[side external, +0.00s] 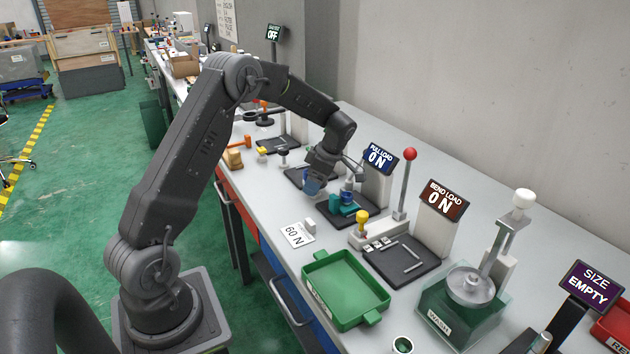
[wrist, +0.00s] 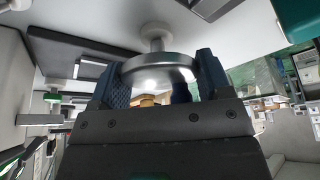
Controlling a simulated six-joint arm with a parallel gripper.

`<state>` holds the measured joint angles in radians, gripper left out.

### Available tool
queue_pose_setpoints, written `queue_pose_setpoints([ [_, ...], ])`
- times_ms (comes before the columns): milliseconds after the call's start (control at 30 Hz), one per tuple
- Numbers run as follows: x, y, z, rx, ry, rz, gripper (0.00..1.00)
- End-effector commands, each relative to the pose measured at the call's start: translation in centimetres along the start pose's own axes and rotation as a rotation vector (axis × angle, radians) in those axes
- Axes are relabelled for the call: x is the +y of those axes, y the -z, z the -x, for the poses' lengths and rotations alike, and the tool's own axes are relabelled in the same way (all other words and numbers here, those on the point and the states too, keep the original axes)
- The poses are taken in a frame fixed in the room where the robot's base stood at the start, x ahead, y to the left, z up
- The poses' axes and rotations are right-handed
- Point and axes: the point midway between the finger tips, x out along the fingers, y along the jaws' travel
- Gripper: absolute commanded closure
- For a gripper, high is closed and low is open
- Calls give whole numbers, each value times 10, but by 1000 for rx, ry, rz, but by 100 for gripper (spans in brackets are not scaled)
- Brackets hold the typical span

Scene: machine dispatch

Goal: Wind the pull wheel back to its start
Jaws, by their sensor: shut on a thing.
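My gripper (side external: 312,187) points down over the pull station, beside its teal and blue fixture (side external: 347,203). In the wrist view my gripper (wrist: 160,84) has its blue fingers on either side of a silver round wheel (wrist: 158,68), and is shut on it. A pale knob on a short stem stands out from the wheel's far side. In the side view the wheel is hidden by my gripper and wrist. The pull load display (side external: 379,158) stands behind the fixture and reads 0 N.
To the right stand a red-knobbed lever (side external: 410,155), the bend load display (side external: 443,199) reading 0 N, and a green tray (side external: 345,284). A white 60 N card (side external: 297,235) lies in front.

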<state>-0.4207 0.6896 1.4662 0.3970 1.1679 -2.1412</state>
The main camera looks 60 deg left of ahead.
Motion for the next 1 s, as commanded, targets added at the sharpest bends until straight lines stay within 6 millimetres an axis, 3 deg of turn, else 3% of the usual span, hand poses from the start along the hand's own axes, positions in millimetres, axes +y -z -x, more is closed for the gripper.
queue_pose_setpoints([
  [200, 0, -1, -1, -2, 3, 4, 52],
  [233, 0, -1, -1, -2, 3, 4, 27],
  [500, 0, 0, 0, -1, 1, 2, 3],
  [767, 0, 0, 2, -1, 0, 1, 3],
  [1000, 0, -1, 36, -3, -4, 0, 3],
])
